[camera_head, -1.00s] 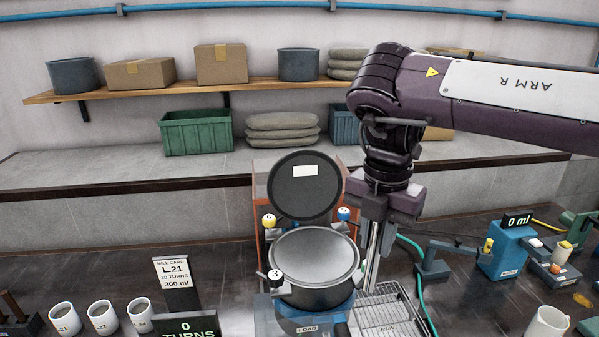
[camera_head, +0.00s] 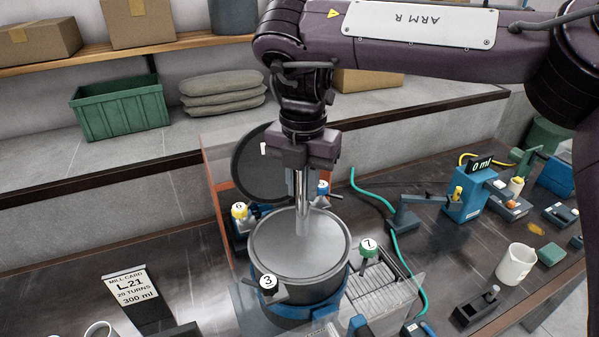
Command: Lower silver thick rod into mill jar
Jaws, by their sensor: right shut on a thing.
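My right gripper (camera_head: 302,178) points down and is shut on the silver thick rod (camera_head: 302,213), which hangs upright below it. The mill jar (camera_head: 300,250) is a dark round vessel with a pale grey round top area, set in a blue collar. The rod's lower end shows against the middle of that grey area. I cannot tell whether it touches or is just above it. A dark round lid (camera_head: 256,172) stands tilted behind the jar, partly hidden by the gripper. My left gripper is not in view.
Numbered clamp knobs surround the jar: a black one (camera_head: 268,282), a green one (camera_head: 368,245) and a yellow one (camera_head: 239,210). A wire rack (camera_head: 378,287) stands right of the jar. The mill card (camera_head: 132,290) is at front left, a white beaker (camera_head: 515,264) at right.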

